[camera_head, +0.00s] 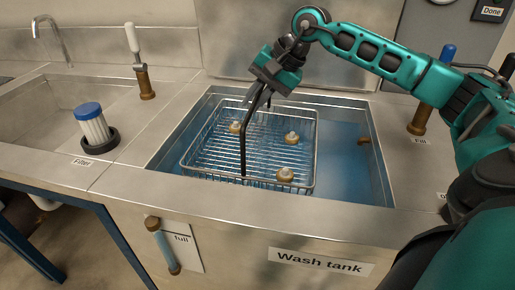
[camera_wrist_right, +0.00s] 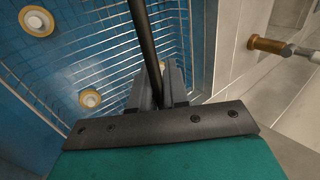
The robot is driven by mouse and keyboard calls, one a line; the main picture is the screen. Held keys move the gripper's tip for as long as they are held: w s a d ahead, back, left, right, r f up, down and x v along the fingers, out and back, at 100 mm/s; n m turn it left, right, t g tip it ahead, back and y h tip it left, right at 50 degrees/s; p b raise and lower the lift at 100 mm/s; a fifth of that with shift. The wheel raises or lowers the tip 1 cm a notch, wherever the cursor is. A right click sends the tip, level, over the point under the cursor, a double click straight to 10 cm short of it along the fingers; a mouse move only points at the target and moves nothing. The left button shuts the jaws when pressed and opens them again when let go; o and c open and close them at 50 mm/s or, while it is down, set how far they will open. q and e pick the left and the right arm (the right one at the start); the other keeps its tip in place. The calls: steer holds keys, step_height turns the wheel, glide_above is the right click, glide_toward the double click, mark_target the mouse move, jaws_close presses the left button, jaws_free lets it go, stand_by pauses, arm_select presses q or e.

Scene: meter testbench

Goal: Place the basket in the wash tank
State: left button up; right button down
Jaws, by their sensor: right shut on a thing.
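The wire basket (camera_head: 222,160) is over or inside the opening of the wash tank (camera_head: 378,160), towards its left side. It looks roughly level. I cannot tell whether it rests on the tank bottom. Several round brass-and-white parts (camera_head: 291,138) lie in it. Its black handle (camera_head: 243,150) rises above it. My right gripper (camera_head: 261,92) is shut on the top of the handle. In the right wrist view the handle (camera_wrist_right: 145,40) runs between the fingers (camera_wrist_right: 160,88), with blue water and basket wires below. My left gripper is out of view.
A filter with a blue cap (camera_head: 92,124) stands on the counter at left, beside a sink (camera_head: 40,105) with a tap (camera_head: 50,38). A white-handled brass valve (camera_head: 143,75) stands behind it. A blue-handled brass valve (camera_head: 424,110) stands right of the tank, near my right arm.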

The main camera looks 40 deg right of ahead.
glide_above(250, 150)
steer(key=s, duration=0.1)
steer(key=f, duration=0.5)
steer(key=f+b, duration=0.1)
steer(key=f, duration=0.1)
steer(key=shift+s+d+f, duration=0.1)
steer(key=shift+d+f, duration=0.05)
steer(key=shift+d, duration=0.25)
steer(key=shift+f+b, duration=0.3)
steer(key=shift+f, duration=2.25)
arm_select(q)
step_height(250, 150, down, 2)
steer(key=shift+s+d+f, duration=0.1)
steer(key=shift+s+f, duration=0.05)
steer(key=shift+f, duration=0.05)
arm_select(e)
steer(key=c, duration=1.1)
jaws_free()
steer(key=shift+r, duration=0.1)
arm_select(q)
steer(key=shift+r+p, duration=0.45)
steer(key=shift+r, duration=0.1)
arm_select(e)
steer(key=shift+v, duration=5.9)
